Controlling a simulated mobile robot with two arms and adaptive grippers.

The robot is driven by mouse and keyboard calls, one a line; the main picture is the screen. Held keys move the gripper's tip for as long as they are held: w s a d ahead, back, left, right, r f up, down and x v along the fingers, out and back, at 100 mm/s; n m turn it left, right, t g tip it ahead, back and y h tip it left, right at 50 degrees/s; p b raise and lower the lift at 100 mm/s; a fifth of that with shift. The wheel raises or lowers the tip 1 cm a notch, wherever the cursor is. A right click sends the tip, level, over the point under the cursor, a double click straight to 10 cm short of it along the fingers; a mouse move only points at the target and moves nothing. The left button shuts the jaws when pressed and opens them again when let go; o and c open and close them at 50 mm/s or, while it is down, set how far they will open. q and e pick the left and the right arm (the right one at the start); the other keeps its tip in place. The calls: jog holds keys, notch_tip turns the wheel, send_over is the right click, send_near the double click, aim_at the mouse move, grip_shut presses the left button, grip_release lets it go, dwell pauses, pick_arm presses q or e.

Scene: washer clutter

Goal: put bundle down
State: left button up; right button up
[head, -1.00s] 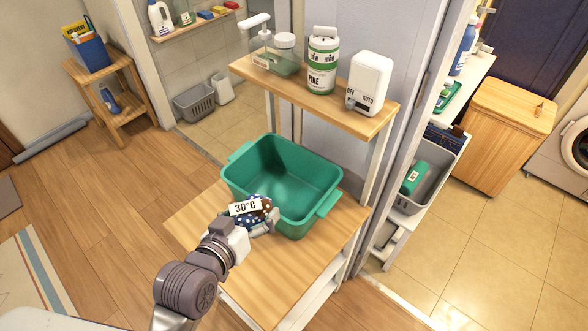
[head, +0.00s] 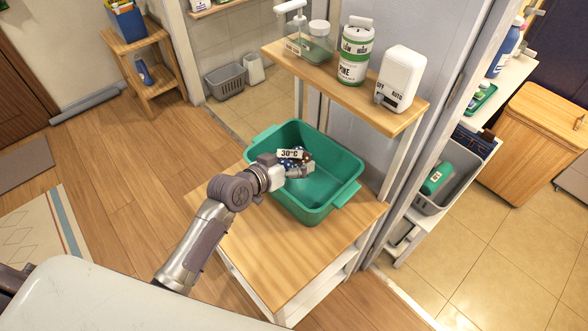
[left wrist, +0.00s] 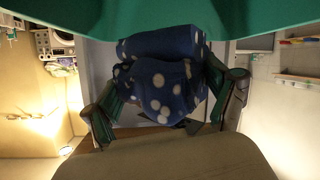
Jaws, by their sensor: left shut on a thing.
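The bundle (head: 296,155) is dark blue cloth with white dots and a white "30°C" label. My left gripper (head: 292,168) is shut on it. In the head view they are over the near left part of the green tub (head: 345,190), and whether the bundle touches the tub is unclear. In the left wrist view the bundle (left wrist: 162,80) sits between the two fingers of my left gripper (left wrist: 165,105), with green tub wall (left wrist: 160,18) across the top. The tub stands on a wooden shelf top (head: 270,250). My right gripper is not in view.
An upper shelf (head: 400,118) behind the tub carries a pump bottle (head: 292,25), a green and white "PINE" canister (head: 354,55) and a white "OFF AUTO" box (head: 402,78). A grey bin (head: 437,195) stands at the right. The shelf top in front of the tub is clear.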

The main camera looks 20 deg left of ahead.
pick_arm(q)
notch_tip(320, 180, down, 4)
jog(key=shift+r, duration=0.15)
jog(key=shift+f+b, duration=0.4)
jog(key=shift+f, duration=0.2)
jog(key=o, duration=1)
